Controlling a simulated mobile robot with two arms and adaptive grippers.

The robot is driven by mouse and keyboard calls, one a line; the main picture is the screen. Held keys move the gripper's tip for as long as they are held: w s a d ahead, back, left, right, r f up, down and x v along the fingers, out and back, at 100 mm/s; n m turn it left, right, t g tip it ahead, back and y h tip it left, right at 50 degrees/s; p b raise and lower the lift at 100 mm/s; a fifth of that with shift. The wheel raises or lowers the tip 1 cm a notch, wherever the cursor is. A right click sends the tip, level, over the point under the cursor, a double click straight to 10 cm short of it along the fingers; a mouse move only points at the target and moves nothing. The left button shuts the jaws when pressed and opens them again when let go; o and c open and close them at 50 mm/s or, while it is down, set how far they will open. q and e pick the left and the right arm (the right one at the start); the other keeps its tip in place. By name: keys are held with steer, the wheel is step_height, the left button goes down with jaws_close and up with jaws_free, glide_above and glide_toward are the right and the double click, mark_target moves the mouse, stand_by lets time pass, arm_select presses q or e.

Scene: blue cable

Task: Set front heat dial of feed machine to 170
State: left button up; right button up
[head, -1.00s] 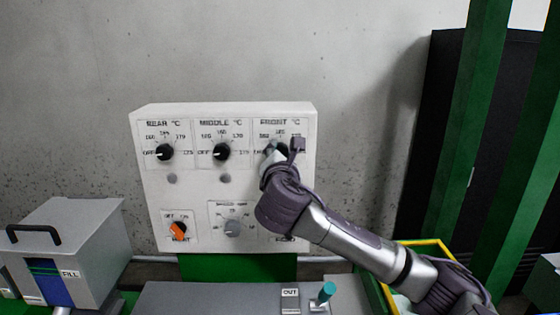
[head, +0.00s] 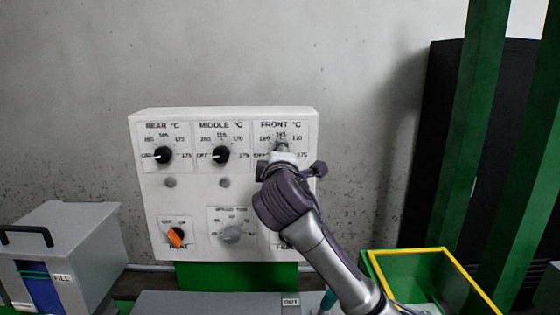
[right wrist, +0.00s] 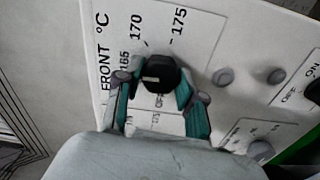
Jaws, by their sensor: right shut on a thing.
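The white control panel (head: 225,190) stands against the wall with REAR, MIDDLE and FRONT heat dials. The front dial (right wrist: 160,72) is a black knob beside printed 165, 170 and 175 marks in the right wrist view. A short white mark shows on the knob; I cannot tell which number it points at. My right gripper (right wrist: 155,92) has its teal fingers on both sides of the knob, shut on it. In the head view this gripper (head: 282,148) covers the front dial. The rear (head: 164,155) and middle (head: 220,155) dials have their white pointers toward OFF. My left gripper is not in view.
Below are an orange switch (head: 176,237) and a grey speed dial (head: 231,234). A grey box with a handle (head: 62,255) stands at left. A yellow-rimmed green bin (head: 410,250) is at lower right, near green posts (head: 462,130).

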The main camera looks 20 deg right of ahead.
steer(key=m+b, duration=0.2)
steer(key=m, duration=0.8)
steer(key=shift+f, duration=0.1)
steer(key=shift+m, duration=0.4)
steer(key=o, duration=1.1)
steer(key=shift+o, duration=0.2)
steer(key=shift+s, duration=0.1)
steer(key=v, duration=1.1)
steer(key=shift+s, duration=0.4)
steer(key=shift+a, duration=0.1)
